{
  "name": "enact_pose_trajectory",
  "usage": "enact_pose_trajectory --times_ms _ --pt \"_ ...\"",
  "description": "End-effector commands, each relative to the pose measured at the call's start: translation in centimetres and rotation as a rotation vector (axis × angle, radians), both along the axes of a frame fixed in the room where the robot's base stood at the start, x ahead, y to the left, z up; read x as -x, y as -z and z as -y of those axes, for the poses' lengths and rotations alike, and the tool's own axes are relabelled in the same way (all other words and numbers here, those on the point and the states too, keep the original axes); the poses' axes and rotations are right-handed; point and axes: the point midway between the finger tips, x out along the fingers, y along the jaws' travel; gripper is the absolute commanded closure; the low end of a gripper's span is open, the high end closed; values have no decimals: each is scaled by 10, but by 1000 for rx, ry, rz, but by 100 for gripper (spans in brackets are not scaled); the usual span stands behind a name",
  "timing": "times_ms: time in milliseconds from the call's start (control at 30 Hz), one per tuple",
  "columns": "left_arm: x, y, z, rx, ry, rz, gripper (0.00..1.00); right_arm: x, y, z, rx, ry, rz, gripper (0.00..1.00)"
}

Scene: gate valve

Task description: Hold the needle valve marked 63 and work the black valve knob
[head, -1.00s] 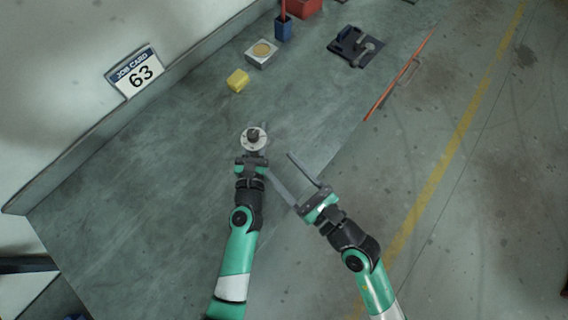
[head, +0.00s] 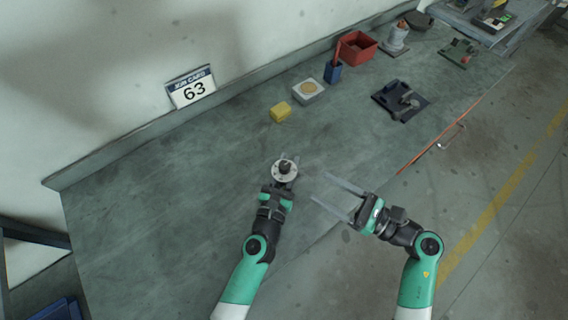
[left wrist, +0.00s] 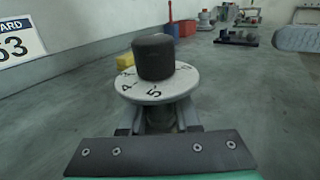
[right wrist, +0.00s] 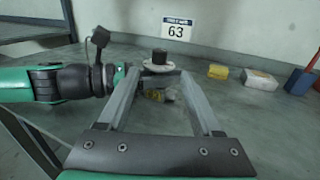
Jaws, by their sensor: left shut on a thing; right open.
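The needle valve has a pale round dial (left wrist: 157,86) with black numbers, 4 and 5 readable, and a black knob (left wrist: 154,56) on top. My left gripper (head: 287,166) is shut on the valve body below the dial, with the knob facing up. My right gripper (head: 320,186) is open and empty, to the right of the valve, its fingers pointing left toward it. In the right wrist view the dial (right wrist: 158,67) appears between my right fingers, beyond the tips. A yellowish patch (right wrist: 154,95) shows on the body; no number is readable there.
A job card reading 63 (head: 191,89) stands against the wall. The bench around the valve is clear.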

Motion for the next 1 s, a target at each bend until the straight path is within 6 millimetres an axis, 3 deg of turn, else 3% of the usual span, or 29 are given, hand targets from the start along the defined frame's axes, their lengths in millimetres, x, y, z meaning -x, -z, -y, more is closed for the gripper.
enact_pose_trajectory --times_ms 533,700,933,1000 --pt "0 1 0 -1 1 -2 100 -55 0 -88 2 -2 -1 34" --pt "0 1 0 -1 0 -2 100 -63 0 -99 1 1 0 34" --pt "0 1 0 -1 0 -2 100 -64 0 -100 2 2 -1 34" --pt "0 1 0 -1 0 -2 100 -63 0 -100 2 2 -1 43"
